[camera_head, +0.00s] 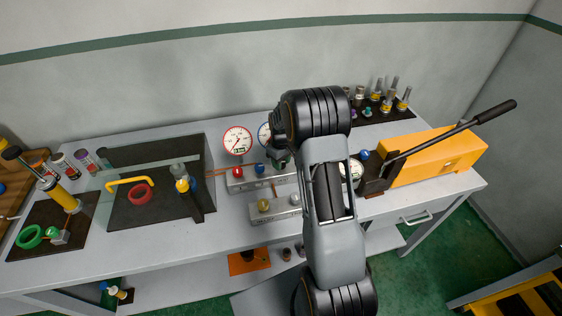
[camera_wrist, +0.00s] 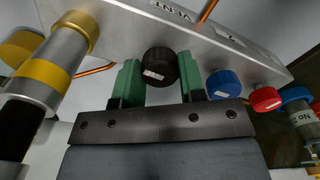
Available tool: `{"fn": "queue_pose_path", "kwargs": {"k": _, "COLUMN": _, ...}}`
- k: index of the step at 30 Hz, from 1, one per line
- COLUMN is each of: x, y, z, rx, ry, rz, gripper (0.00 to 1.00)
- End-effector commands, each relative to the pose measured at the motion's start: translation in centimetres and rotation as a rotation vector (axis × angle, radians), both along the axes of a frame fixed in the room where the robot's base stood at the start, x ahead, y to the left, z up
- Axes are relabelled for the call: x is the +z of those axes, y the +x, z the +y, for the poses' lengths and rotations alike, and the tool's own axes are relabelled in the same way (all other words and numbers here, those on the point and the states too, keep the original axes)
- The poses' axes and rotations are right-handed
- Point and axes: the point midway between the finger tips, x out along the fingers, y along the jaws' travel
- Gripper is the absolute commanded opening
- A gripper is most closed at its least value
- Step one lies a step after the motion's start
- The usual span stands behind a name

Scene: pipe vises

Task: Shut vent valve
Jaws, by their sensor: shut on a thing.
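The vent valve is a black round knob (camera_wrist: 161,67) on a grey manifold block (camera_wrist: 140,20), beside the printed word VENT. My gripper (camera_wrist: 161,82) has its two green fingers on either side of this knob and is shut on it. Blue (camera_wrist: 222,84) and red (camera_wrist: 266,99) knobs sit to its right in the wrist view. In the head view the block (camera_head: 236,186) stands mid-bench with its red knob (camera_head: 238,172) and blue knob (camera_head: 259,169) showing. My gripper (camera_head: 279,157) is at its right part, and the black knob is hidden there.
Two round gauges, one white (camera_head: 237,140) and one partly covered, stand behind the block. A second labelled block (camera_head: 272,212) lies in front. An orange pump (camera_head: 432,158) with a long black lever (camera_head: 455,131) is to the right. A metal cylinder (camera_wrist: 55,52) is close left of my fingers.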

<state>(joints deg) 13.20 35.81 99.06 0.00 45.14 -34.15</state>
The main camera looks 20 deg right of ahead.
Motion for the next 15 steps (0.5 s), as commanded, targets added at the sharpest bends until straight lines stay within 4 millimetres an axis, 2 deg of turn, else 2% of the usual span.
{"fn": "queue_pose_path", "kwargs": {"k": 8, "x": -0.12, "y": 0.02, "z": 0.01, "rx": -0.096, "ry": -0.001, "rz": -0.001, "gripper": 0.14}}
{"fn": "queue_pose_path", "kwargs": {"k": 15, "x": -0.22, "y": 0.02, "z": 0.03, "rx": -0.298, "ry": -0.001, "rz": -0.001, "gripper": 0.14}}
